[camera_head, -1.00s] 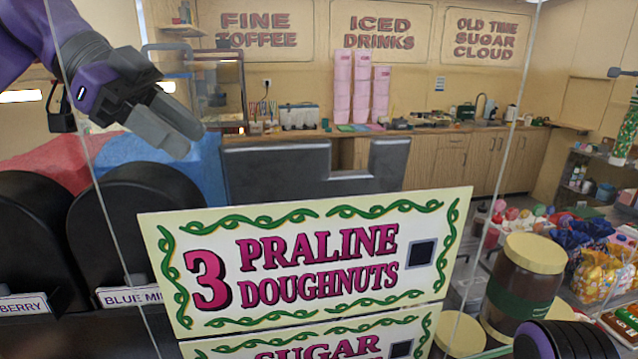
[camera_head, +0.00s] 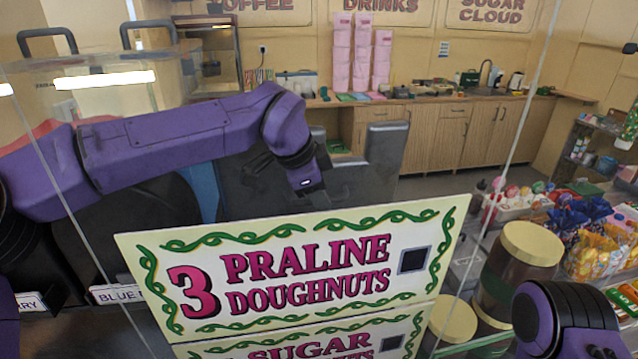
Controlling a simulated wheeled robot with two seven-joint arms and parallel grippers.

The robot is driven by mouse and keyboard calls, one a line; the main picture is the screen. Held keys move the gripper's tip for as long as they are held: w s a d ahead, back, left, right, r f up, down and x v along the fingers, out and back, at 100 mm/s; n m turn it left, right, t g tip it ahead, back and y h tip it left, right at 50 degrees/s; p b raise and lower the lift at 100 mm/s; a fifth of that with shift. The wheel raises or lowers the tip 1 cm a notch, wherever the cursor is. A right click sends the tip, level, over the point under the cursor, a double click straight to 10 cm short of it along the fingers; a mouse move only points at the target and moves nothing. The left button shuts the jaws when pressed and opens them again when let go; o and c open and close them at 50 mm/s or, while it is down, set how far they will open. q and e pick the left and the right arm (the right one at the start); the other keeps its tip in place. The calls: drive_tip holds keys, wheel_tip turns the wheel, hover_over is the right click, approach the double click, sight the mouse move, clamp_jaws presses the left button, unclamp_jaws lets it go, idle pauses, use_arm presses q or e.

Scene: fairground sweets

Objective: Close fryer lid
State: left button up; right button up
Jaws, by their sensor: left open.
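A dark grey metal unit, which looks like the fryer, stands behind the praline doughnuts sign; its upright grey panel (camera_head: 386,150) shows to the right of my left gripper. This panel may be the raised lid; the sign hides the lower part of the unit. My left gripper (camera_head: 345,182) reaches in front of the grey metal, just above the sign's top edge. Its fingers are grey on grey and partly hidden, and I cannot tell whether they touch the panel. It holds nothing that I can see. A purple part of my right arm (camera_head: 565,320) shows at the lower right; its gripper is out of view.
The praline doughnuts sign (camera_head: 300,265) fills the lower middle, close in front. Jars with cream lids (camera_head: 530,245) stand to its right. Slush machines with clear tanks (camera_head: 100,85) are on the left, behind my arm. A wooden counter (camera_head: 460,135) runs along the back.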

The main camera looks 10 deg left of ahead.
use_arm(q)
drive_tip(key=shift+s+a, duration=0.15)
drive_tip(key=shift+s, duration=0.05)
drive_tip(key=shift+w+f, duration=0.1)
drive_tip(key=shift+w, duration=0.05)
clamp_jaws()
drive_tip(key=shift+w+a, duration=0.1)
drive_tip(key=shift+w, duration=0.15)
drive_tip(key=w+a+r, duration=0.1)
drive_tip(key=w+a, duration=0.1)
drive_tip(key=w, duration=0.5)
drive_tip(key=shift+w+a+r, duration=0.2)
drive_tip(key=shift+r, duration=0.2)
unclamp_jaws()
drive_tip(key=shift+d, duration=0.1)
drive_tip(key=shift+b, duration=0.3)
